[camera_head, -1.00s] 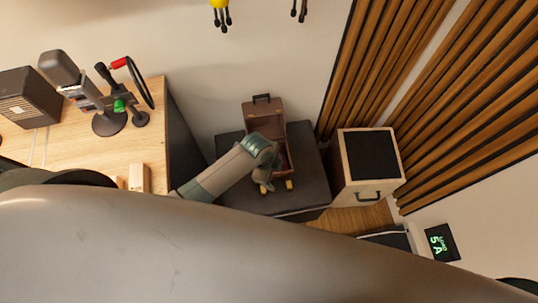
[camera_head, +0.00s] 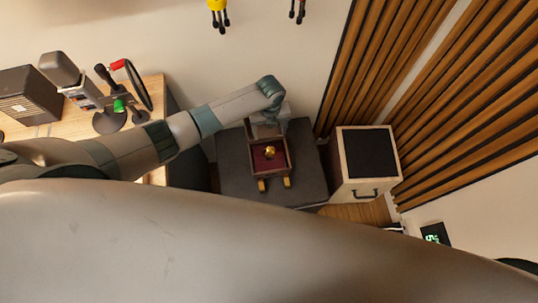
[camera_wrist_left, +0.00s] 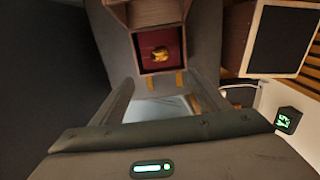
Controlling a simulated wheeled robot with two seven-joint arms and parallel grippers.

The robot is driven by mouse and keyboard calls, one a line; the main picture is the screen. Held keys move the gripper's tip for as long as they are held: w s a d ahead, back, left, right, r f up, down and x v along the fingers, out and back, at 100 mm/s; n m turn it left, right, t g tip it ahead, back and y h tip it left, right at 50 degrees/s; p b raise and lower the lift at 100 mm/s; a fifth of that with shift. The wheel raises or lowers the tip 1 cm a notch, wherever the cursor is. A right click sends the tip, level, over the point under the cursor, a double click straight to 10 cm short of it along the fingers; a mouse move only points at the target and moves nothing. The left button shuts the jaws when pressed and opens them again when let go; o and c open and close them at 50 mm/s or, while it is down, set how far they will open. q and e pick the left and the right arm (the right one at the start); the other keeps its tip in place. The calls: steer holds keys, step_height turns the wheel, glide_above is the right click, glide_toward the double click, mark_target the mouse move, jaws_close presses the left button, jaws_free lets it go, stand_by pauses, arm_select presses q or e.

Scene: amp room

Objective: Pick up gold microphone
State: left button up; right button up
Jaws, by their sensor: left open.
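The gold microphone (camera_head: 270,152) lies in a small open brown case with a dark red lining (camera_head: 257,165). The microphone also shows in the left wrist view (camera_wrist_left: 161,54), above the gap between my fingers. My left gripper (camera_head: 268,132) is over the lid side of the case, just behind the microphone in the head view. In the left wrist view its two fingers (camera_wrist_left: 165,88) are spread and empty, apart from the microphone. My right gripper is in neither view.
The case stands on a dark grey padded block (camera_head: 235,180). A wooden cabinet with a black top (camera_head: 370,153) is close on its right. Slatted wood panels line the right wall.

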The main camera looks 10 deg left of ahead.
arm_select(q)
steer(key=shift+f, duration=0.1)
steer(key=b, duration=0.8)
glide_above(269, 148)
steer(key=f, duration=1)
steer(key=shift+s+d+f, duration=0.2)
steer(key=shift+s+f, duration=0.05)
steer(key=shift+f+b, duration=0.45)
steer(key=shift+f, duration=0.3)
steer(key=shift+f, duration=0.15)
steer(key=f+b, duration=0.5)
steer(key=shift+w+a, duration=0.15)
steer(key=shift+w, duration=0.05)
steer(key=c, duration=1.7)
